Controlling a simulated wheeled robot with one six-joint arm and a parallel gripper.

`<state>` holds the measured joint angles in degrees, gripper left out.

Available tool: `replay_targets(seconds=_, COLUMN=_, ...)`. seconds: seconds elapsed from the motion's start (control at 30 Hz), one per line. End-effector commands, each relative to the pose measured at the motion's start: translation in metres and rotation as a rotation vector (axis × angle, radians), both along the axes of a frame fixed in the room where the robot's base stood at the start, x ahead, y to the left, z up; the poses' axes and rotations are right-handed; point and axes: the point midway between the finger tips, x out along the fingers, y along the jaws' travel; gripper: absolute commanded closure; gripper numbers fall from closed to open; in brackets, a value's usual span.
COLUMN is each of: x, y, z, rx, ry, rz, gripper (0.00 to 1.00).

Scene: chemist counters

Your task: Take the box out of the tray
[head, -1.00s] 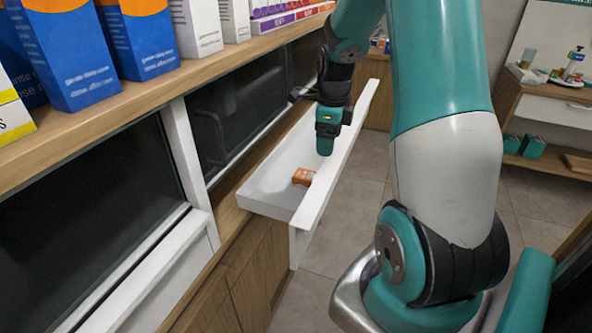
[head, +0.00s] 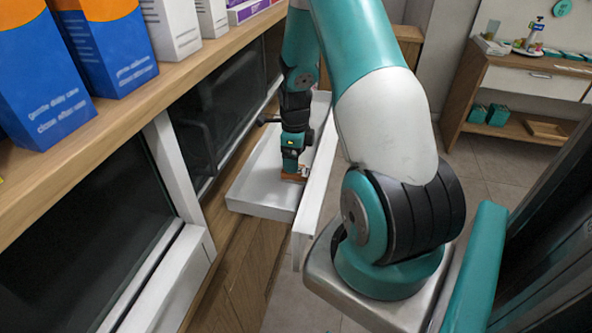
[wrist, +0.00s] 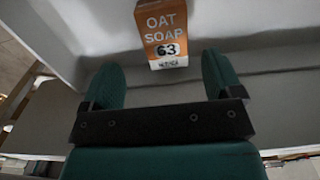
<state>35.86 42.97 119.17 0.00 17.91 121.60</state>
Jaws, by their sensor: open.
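The box (wrist: 162,28) is orange and white, reads "OAT SOAP 63", and lies in the white tray (head: 250,201). In the wrist view it is at the top centre, just beyond and between my fingertips. My gripper (wrist: 160,66) is open, one green finger on each side, with nothing held. In the head view my gripper (head: 291,166) is low inside the tray, pointing down over the box (head: 291,178), which it partly hides. I cannot tell whether the fingers touch the box. The tray's pale inner wall (wrist: 260,42) also shows in the wrist view.
A wooden shelf (head: 75,140) with blue and white cartons runs along the left, above dark glass panels. The tray's raised right wall (head: 318,185) stands close to my gripper. A wooden side counter (head: 520,85) stands at the far right, with open floor before it.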

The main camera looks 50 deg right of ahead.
Motion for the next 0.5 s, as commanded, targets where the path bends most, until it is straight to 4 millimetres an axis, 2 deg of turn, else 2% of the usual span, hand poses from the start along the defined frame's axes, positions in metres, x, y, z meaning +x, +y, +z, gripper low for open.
replay_targets(seconds=0.27, x=-0.001, y=-0.002, z=-0.018, rx=0.001, ry=0.002, rz=-0.002, gripper=0.15)
replay_targets(seconds=0.5, x=0.001, y=-0.006, z=-0.048, rx=0.002, ry=0.003, rz=-0.002, gripper=0.15)
